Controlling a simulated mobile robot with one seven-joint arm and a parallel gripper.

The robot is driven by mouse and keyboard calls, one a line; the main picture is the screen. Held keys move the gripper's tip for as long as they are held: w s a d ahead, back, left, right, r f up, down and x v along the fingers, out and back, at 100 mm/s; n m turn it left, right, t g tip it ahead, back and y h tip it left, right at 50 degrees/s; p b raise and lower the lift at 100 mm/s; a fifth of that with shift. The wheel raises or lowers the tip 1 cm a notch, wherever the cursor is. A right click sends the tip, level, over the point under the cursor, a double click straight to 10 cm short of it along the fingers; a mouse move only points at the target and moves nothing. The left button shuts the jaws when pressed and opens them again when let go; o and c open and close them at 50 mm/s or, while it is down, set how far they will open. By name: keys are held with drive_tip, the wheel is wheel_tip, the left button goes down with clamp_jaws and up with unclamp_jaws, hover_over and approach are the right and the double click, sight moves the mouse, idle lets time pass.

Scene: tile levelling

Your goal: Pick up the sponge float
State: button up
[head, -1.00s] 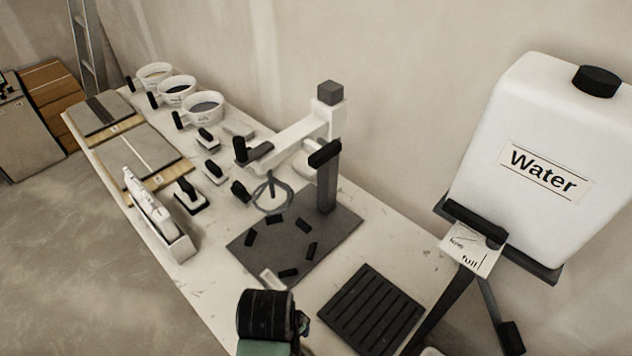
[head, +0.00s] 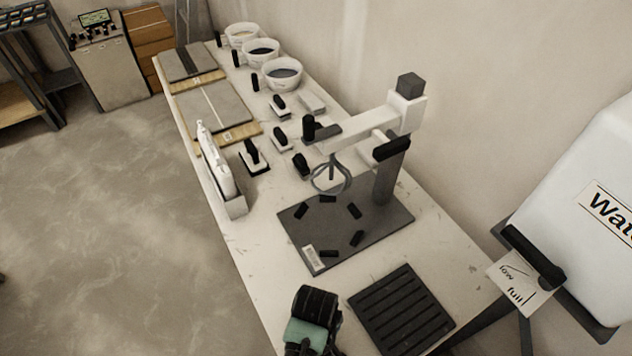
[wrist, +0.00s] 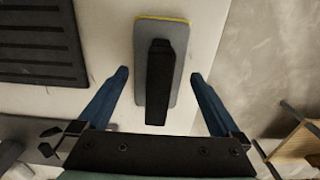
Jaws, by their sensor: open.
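The sponge float (wrist: 155,28) shows in the wrist view as a grey plate with a thin yellow edge and a long black handle (wrist: 158,80). It lies on the pale worktop (wrist: 107,30). My gripper (wrist: 160,75) is open, with one blue finger on each side of the float and a visible gap to it on both sides. Nothing is held. In the head view my dark and green wrist is at the bottom, and I cannot make out the float there.
A black slatted mat (head: 402,312) lies right of my wrist. Behind it stands a mixer on a dark base plate (head: 300,232). Several hand tools, buckets (head: 282,75) and tiles (head: 215,105) fill the far worktop. A water tank (head: 590,240) stands at right.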

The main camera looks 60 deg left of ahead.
drive_tip(key=shift+f, duration=1.5)
drive_tip(key=shift+w, duration=0.1)
drive_tip(key=c, duration=1.3)
